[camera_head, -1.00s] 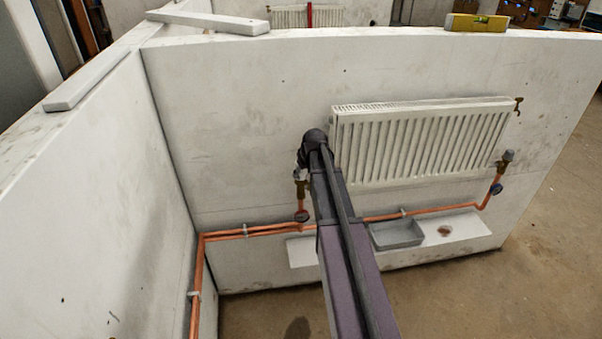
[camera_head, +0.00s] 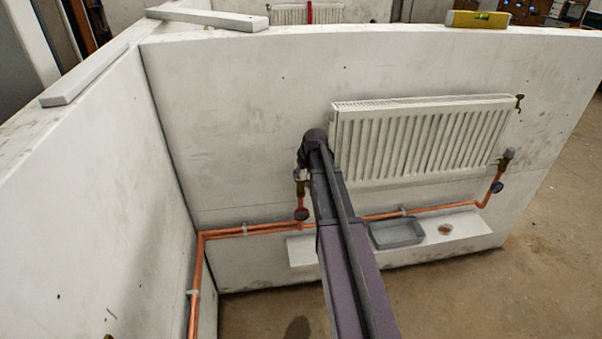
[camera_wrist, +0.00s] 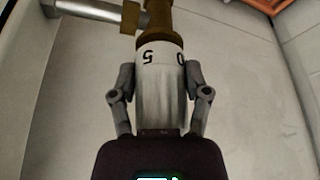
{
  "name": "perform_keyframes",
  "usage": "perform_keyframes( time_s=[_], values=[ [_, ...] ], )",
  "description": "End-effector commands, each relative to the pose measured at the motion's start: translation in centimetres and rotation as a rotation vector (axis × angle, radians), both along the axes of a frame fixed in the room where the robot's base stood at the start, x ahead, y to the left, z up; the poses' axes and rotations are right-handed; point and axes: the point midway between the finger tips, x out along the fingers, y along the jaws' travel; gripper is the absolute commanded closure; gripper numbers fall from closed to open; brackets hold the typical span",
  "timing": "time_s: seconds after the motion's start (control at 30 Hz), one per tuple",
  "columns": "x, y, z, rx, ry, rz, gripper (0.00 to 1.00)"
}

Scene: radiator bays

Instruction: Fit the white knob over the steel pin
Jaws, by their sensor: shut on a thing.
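The white knob (camera_wrist: 161,92), with dark digits 5 and 0 near its far rim, sits between the two fingers of my gripper (camera_wrist: 160,78) in the wrist view. My gripper is shut on its sides. The knob's far end meets the brass valve body (camera_wrist: 160,18) in line with it, with no clear gap visible. The steel pin is hidden, so I cannot tell how far the knob sits over it. In the head view the brass valve (camera_head: 301,187) shows just left of my arm, by the radiator's left end; my arm mostly hides the gripper and knob there.
The white radiator (camera_head: 425,142) hangs on the panel right of my arm. Copper pipes (camera_head: 270,229) run along the panel below. A grey tray (camera_head: 398,233) sits on a white ledge (camera_head: 473,228). A spirit level (camera_head: 478,20) lies on the panel's top.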

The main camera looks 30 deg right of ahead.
Motion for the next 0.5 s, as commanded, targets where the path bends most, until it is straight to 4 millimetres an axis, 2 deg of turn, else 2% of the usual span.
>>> perform_keyframes(
  time_s=[0.5],
  values=[
    [0.02,0.02,-0.49,0.000,0.000,0.000,0.96]
  ],
)
